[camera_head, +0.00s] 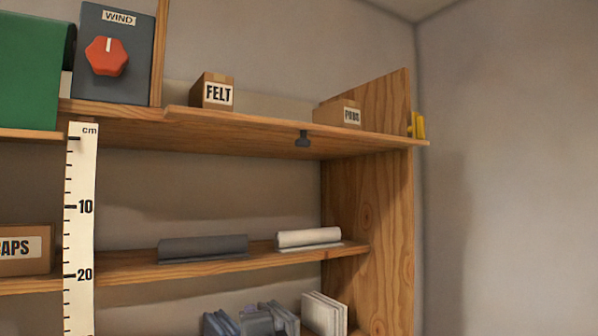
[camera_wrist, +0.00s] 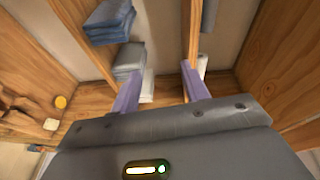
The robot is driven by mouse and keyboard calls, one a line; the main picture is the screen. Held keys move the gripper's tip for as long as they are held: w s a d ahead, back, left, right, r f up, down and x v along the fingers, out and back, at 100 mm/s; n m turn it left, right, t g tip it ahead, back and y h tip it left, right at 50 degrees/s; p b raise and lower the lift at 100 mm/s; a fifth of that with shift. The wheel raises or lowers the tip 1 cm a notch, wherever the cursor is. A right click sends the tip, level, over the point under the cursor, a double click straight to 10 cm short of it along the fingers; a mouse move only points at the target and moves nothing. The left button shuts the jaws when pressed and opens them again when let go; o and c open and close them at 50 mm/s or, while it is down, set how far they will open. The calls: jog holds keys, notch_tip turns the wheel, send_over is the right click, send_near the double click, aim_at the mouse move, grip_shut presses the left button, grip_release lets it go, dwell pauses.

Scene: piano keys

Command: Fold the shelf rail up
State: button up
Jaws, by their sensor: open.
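The likely shelf rail (camera_head: 250,128) is a long wooden strip along the front of the top shelf. It lies out nearly flat and juts past the side panel at the right. My gripper does not show in the head view. In the wrist view my gripper (camera_wrist: 158,80) has two lavender fingers spread apart with nothing held between them. A wooden board edge (camera_wrist: 194,35) shows beyond the right finger; I cannot tell whether they touch.
A FELT box (camera_head: 213,91) and a PADS box (camera_head: 338,113) sit on the top shelf. A WIND panel with a red knob (camera_head: 106,56) stands left. A cm ruler (camera_head: 80,230) hangs in front. A yellow piece (camera_head: 418,125) is by the right side panel (camera_head: 370,210).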

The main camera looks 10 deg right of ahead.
aim_at(301, 145)
jog(key=s+d+r+m+t+h, duration=0.1)
jog(key=s+r+m+h, duration=0.4)
jog(key=r+m, duration=0.7)
jog(key=s+d+r+m+t+h, duration=0.1)
jog(key=s+r+m+h, duration=0.4)
jog(key=r+m, duration=0.8)
jog(key=s+r, duration=0.1)
jog(key=s, duration=0.1)
jog(key=shift+s+t+h, duration=0.4)
jog(key=shift+r, duration=0.1)
jog(key=p+x, duration=0.9)
jog(key=x, duration=0.7)
jog(key=shift+w+d+r+p, duration=0.1)
jog(key=shift+w+r+p, duration=0.1)
jog(key=shift+p, duration=0.2)
jog(key=shift+w+d, duration=0.2)
jog(key=shift+w, duration=0.2)
